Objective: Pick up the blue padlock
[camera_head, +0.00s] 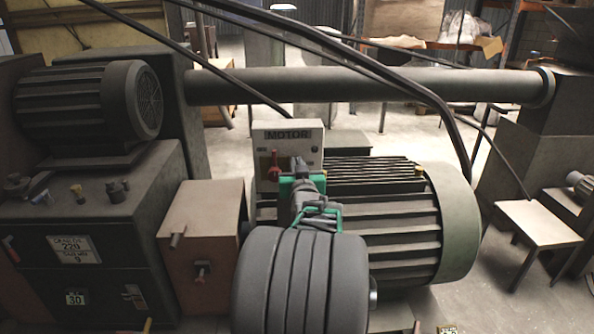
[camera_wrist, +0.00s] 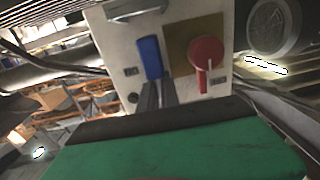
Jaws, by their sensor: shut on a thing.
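The blue padlock (camera_wrist: 150,57) shows in the wrist view as a small upright blue block in front of the white motor switch box (camera_wrist: 120,50). My gripper (camera_wrist: 159,82) reaches up to it from below, and its two dark fingers are shut on its lower part. I cannot tell whether the padlock touches the box. In the head view my gripper (camera_head: 298,165) is in front of the box (camera_head: 310,155) marked MOTOR, and my own wrist hides the padlock.
A red rotary switch (camera_wrist: 206,58) on a brass-coloured plate sits just right of the padlock. A large ribbed motor (camera_head: 390,225) stands right of my arm. Black cables (camera_head: 400,85) hang above. A brown box (camera_head: 200,225) stands to the left.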

